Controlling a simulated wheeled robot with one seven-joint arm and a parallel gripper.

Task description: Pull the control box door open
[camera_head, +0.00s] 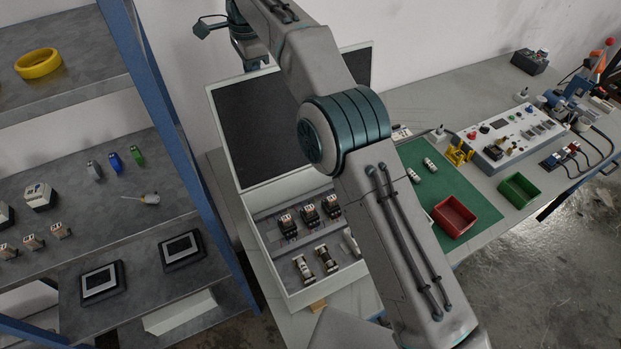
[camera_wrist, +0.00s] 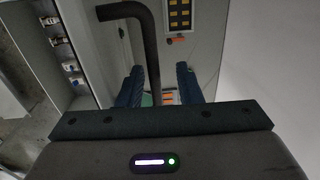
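The control box (camera_head: 224,149) is a pale cabinet in the middle of the head view. A large dark panel (camera_head: 265,128) in a pale frame fills its upper part. Its lower part is open and shows several small components. I cannot tell which part is the door or how far it stands open. Contact with the box cannot be told.
A blue-framed shelf (camera_head: 165,110) with small parts stands close on the left. On the workbench (camera_head: 440,95) at right are a green mat (camera_head: 477,205), a red bin (camera_head: 453,217), a green bin (camera_head: 519,190) and a control panel (camera_head: 510,135). My arm crosses over the box.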

